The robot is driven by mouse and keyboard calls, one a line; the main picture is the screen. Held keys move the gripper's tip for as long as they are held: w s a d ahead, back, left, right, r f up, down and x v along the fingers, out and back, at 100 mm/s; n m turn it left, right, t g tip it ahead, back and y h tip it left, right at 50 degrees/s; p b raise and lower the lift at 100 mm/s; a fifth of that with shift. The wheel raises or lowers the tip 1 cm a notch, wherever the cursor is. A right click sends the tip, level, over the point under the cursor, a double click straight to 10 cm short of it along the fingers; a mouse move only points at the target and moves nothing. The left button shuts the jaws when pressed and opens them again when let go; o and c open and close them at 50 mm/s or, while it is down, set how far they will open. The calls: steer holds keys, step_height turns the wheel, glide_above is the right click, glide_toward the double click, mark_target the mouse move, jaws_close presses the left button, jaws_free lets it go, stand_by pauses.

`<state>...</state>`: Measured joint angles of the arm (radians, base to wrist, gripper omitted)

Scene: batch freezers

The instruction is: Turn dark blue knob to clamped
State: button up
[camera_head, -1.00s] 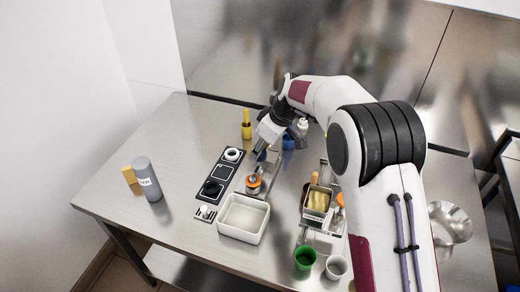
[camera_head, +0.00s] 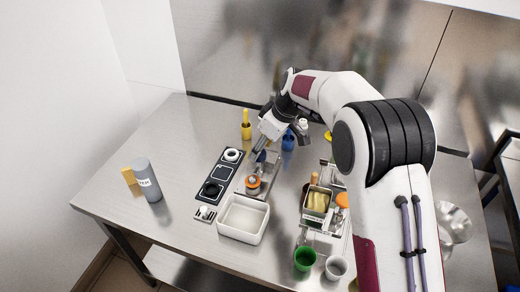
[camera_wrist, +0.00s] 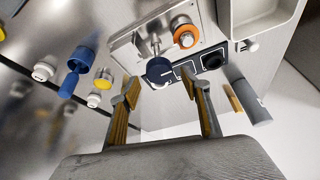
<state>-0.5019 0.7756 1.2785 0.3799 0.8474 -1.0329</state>
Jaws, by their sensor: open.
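The dark blue knob (camera_wrist: 160,70) sits on a metal plate (camera_wrist: 128,45) in the wrist view, beside an orange-ringed knob (camera_wrist: 185,38). In the head view the dark blue knob (camera_head: 262,156) shows just below my gripper (camera_head: 257,150). In the wrist view my gripper (camera_wrist: 163,88) is open. Its two fingers stand left and right of the dark blue knob in the picture, with visible gaps on both sides. The knob's underside and its clamp parts are hidden.
A black control panel (camera_head: 222,174) lies left of the plate, with a white tray (camera_head: 243,219) in front. A grey cylinder (camera_head: 147,180) stands at left. The table's left part is mostly clear.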

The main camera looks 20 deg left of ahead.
steer(key=shift+v, duration=2.8)
steer(key=shift+d+r, duration=0.1)
steer(key=s+d+r+m+t+h, duration=0.1)
steer(key=s+d+r+m, duration=0.1)
steer(key=s+d+r, duration=0.45)
steer(key=s+d+r+m+t, duration=0.1)
steer(key=s+d+r+m, duration=0.2)
steer(key=d, duration=0.6)
steer(key=s+d+r+m+t+h, duration=0.1)
steer(key=s+d+r+m, duration=0.15)
steer(key=d+r, duration=0.4)
steer(key=s+d+f+m+h, duration=0.1)
steer(key=s+d+f+m, duration=0.1)
steer(key=s+d, duration=0.5)
steer(key=s+d+f+m+t+h, duration=0.1)
steer(key=s+d+m, duration=0.4)
steer(key=s, duration=1)
steer(key=shift+d+f, duration=0.65)
steer(key=shift+d, duration=1.05)
